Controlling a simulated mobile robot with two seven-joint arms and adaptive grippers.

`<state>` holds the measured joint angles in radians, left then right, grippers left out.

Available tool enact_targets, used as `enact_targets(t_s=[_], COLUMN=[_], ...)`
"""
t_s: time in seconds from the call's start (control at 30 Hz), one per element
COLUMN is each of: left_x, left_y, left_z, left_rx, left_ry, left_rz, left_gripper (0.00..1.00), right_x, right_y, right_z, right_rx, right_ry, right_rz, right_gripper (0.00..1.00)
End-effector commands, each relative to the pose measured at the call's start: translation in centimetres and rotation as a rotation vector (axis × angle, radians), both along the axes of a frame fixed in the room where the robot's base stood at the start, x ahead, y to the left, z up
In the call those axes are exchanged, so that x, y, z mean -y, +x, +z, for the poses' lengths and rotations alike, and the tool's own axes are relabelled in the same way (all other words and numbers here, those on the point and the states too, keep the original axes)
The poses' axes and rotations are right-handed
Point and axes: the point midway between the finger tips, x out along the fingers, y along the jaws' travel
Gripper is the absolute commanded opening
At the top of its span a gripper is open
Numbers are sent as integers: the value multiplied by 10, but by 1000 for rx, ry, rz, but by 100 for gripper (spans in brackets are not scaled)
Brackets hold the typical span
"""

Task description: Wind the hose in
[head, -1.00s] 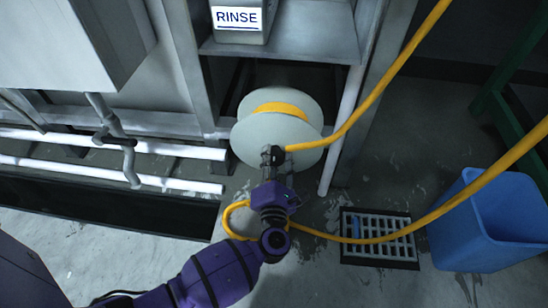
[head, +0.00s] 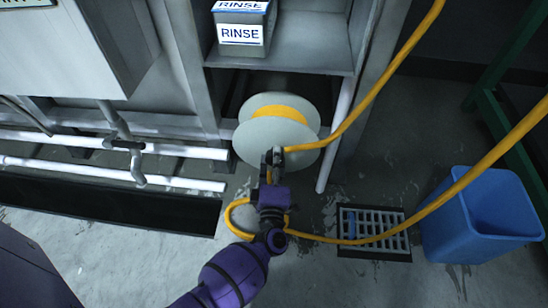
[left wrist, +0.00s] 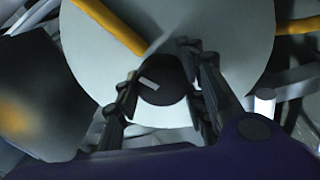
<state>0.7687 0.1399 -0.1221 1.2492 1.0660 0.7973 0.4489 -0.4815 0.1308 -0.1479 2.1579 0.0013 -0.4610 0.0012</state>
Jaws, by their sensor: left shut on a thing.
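A pale grey hose reel (head: 250,150) with yellow hose (head: 281,113) wound on its core stands under a metal shelf. The hose runs from the reel's front up to the upper right. Another stretch (head: 440,213) crosses the floor from a loop left of my wrist to the right edge. My left gripper (head: 273,156) is at the reel's near disc, shut on a round black knob (left wrist: 163,88). In the left wrist view the knob sits between the fingers, in front of the pale disc (left wrist: 215,35). My right gripper is out of view.
A blue bin (head: 450,235) stands at the right, next to a floor drain grate (head: 365,222) that the hose crosses. A container labelled RINSE (head: 241,34) sits on the shelf above the reel. White pipes (head: 90,170) run along the left. Wet floor lies around the reel.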

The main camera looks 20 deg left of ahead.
Motion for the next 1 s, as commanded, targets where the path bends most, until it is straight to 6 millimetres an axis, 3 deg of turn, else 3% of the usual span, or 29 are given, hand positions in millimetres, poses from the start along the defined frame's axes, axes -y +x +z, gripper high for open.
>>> enact_targets(t_s=[0.03, 0.6, 1.0], left_x=[-3, -1, 1], left_y=[2, 4, 5], left_z=[7, 7, 7], left_rx=[-1, -146, -218], left_ry=[47, 557, 812], left_rz=[8, 7, 7], left_gripper=[12, 12, 12], right_x=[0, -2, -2], right_y=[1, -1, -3], right_z=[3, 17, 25], right_rx=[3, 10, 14], right_ry=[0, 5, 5], right_rz=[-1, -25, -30], right_gripper=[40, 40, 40])
